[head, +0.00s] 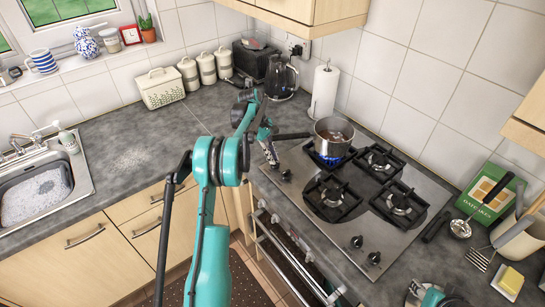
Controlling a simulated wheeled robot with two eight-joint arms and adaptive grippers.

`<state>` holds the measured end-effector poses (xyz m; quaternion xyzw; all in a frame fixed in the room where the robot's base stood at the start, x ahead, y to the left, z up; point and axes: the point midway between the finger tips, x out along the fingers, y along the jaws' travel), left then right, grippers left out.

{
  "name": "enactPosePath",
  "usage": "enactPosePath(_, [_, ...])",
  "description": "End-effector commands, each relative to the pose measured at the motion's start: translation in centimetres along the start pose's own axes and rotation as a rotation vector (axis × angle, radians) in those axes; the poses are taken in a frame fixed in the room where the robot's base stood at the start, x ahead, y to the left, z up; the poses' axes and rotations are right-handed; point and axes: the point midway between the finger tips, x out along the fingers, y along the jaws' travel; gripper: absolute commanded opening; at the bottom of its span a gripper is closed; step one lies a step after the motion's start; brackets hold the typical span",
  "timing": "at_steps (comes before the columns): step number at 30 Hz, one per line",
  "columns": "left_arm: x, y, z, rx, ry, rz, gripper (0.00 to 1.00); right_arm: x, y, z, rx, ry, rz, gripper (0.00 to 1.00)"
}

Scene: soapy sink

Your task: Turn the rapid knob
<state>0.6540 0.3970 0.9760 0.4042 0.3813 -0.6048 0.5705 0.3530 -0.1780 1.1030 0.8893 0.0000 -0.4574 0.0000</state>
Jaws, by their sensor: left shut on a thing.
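The steel gas hob (318,219) is set in the dark worktop. Two dark knobs (357,241) stand at its near right front, and another dark knob (286,174) shows at its left front, beside my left gripper. My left gripper (272,161) points down at that left front end, shut on what looks like a knob that its fingers mostly hide. I cannot read any label telling which knob is the rapid one. Blue flame (326,159) burns under a steel pot (333,137) on the back left burner. My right gripper (431,294) is partly cut off at the bottom; its fingers are unclear.
The pot handle (292,136) sticks out left, close to my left gripper. A kettle (281,77) and paper roll (324,93) stand behind. A green box (484,196), skimmer (461,228) and sponge (510,281) are at right. The worktop between sink and hob is clear.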

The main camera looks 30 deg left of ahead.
Motion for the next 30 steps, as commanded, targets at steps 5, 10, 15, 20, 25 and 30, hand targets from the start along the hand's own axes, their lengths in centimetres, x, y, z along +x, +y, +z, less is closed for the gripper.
enactPosePath(5, [0.0,0.0,0.0,-0.001,0.001,0.001,0.00,0.0,0.0,0.0,0.000,0.000,0.000,0.40])
enactPosePath(10, [0.0,0.0,0.0,-0.001,0.001,0.001,0.31,0.0,0.0,0.0,0.000,0.000,0.000,0.40])
enactPosePath(15, [0.0,0.0,0.0,-0.001,0.000,0.001,0.31,0.0,0.0,0.0,0.000,0.000,0.000,0.40])
enactPosePath(20, [-0.2,0.0,0.0,-0.002,0.000,0.001,0.31,0.0,0.0,0.0,0.000,0.000,0.000,0.40])
enactPosePath(25, [-2.3,0.0,0.0,-0.003,0.000,0.001,0.31,0.0,0.0,0.0,0.000,0.000,0.000,0.40])
enactPosePath(30, [-6.1,0.0,-0.1,-0.002,0.000,0.001,0.31,0.0,0.0,0.0,0.000,0.000,0.000,0.40])
